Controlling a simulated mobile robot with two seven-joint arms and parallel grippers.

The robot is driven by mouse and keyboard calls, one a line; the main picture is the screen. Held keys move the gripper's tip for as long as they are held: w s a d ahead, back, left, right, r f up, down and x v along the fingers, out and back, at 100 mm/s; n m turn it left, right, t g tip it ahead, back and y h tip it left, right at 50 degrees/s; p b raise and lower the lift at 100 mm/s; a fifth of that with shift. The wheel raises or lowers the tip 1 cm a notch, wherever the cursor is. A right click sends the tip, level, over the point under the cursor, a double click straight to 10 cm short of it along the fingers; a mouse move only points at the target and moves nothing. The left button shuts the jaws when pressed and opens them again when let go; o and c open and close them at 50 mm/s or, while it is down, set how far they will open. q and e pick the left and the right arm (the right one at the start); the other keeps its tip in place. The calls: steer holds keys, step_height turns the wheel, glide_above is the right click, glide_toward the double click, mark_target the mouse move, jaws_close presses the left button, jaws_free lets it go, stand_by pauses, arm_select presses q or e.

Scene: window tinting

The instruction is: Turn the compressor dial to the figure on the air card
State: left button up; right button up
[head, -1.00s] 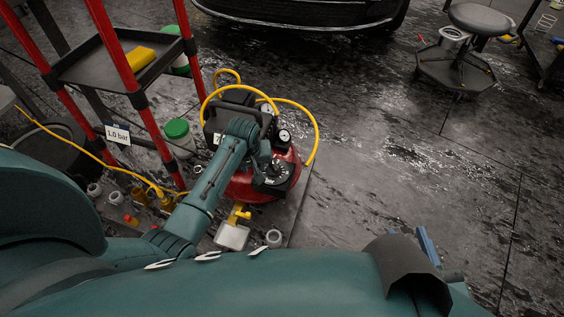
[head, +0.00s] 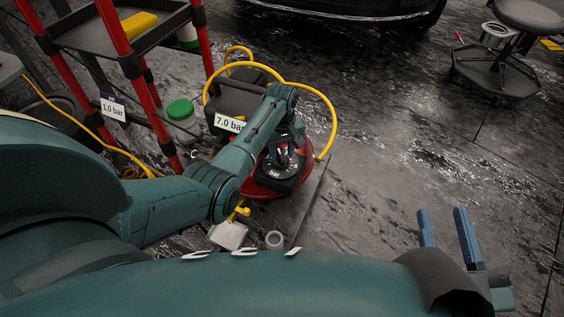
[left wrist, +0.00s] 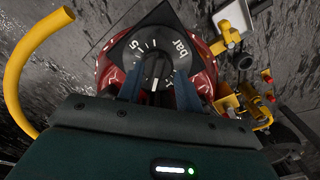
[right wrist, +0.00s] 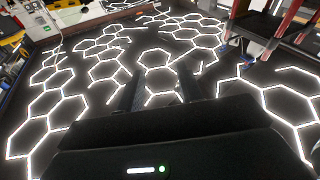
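The compressor's dial (head: 276,170) is black with white marks and the word bar, on the red compressor (head: 254,190). In the left wrist view, the dial's knob (left wrist: 156,68) stands between the two fingers of my left gripper (left wrist: 158,88). Those fingers look spread, one on each side; contact is not clear. The dial's pointer setting is not legible. One white card (head: 229,122) at the compressor reads 7.0 bar. Another card (head: 112,108) on the red cart reads 1.0 bar. My right gripper (head: 447,228) is open and empty, well right of the compressor.
A yellow hose (head: 331,110) loops over the compressor. The red-legged cart (head: 104,45) stands to the left, with a green-lidded jar (head: 181,112) beside it. A stool (head: 497,70) stands at upper right. The floor (head: 390,130) right of the compressor is clear.

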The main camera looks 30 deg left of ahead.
mark_target(281, 159)
arm_select(q)
steer(key=shift+f+b, duration=0.55)
steer(key=shift+f, duration=0.9)
jaws_close()
